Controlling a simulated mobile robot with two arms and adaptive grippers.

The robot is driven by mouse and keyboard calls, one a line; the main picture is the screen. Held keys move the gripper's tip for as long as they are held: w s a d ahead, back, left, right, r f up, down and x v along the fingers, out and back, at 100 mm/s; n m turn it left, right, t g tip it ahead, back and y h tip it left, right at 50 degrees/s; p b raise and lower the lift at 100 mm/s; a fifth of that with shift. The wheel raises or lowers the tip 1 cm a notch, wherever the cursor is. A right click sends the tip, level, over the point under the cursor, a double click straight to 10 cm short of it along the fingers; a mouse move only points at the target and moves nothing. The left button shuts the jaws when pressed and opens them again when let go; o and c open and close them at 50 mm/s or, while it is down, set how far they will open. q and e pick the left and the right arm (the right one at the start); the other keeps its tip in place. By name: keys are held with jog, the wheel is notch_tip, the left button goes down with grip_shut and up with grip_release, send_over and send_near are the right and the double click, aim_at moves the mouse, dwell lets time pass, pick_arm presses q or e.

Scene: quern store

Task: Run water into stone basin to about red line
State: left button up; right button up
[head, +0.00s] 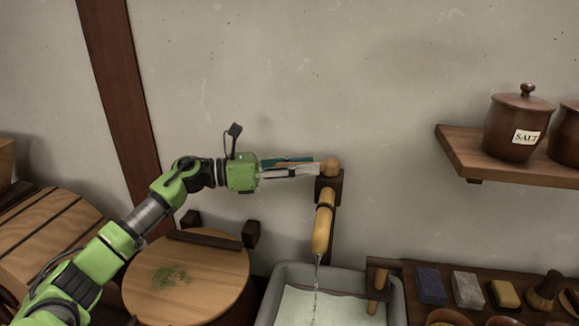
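The wooden tap has a round knob (331,168) on a dark wall bracket and a yellowish spout (322,228) pointing down. A thin stream of water (316,285) runs from the spout into the grey stone basin (279,290). A pale surface shows inside the basin, with a thin dark line (335,293) along its back; I cannot tell whether this is the red line. My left gripper (318,168) comes from the left with its fingertips at the knob. Whether its fingers grip the knob is unclear. My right gripper is not in view.
A wooden peg-like piece (377,288) stands at the basin's right rim. Right of it, a shelf holds a blue block (430,286), a grey block (467,289) and bowls. A salt jar (517,122) stands on the upper shelf. A round wooden lid (200,285) with green bits lies left.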

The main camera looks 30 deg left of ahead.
pick_arm(q)
jog(key=v, duration=1.1)
jog(key=shift+s+a, duration=0.2)
jog(key=shift+a, duration=0.1)
dwell(6.6)
